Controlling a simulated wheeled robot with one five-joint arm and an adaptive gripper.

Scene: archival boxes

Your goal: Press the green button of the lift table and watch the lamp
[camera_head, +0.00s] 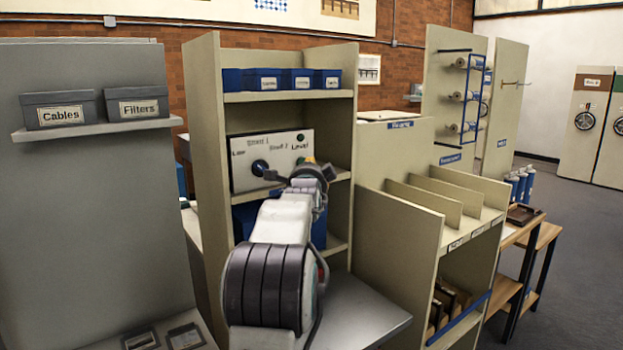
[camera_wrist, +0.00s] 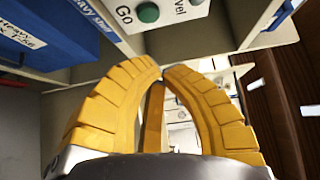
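The control panel (camera_head: 248,150) is a pale box on a shelf of the beige rack, with a dark knob (camera_head: 259,167) at its left and the word "Level" at its right. A small dark green lamp (camera_head: 300,137) sits above that word and looks unlit. In the wrist view the green button (camera_wrist: 148,12) labelled "Go" is at the top, beyond my fingertips. My gripper (camera_wrist: 164,69) has its yellow fingers together at the tips, with nothing seen between them. In the head view my gripper and arm cover the panel's lower right.
Blue boxes (camera_head: 264,79) stand on the shelf above. Below the panel is a larger blue box (camera_wrist: 50,30), partly hidden by my arm in the head view. A beige divider unit (camera_head: 395,195) stands close on the right. Open floor (camera_head: 570,260) lies farther right.

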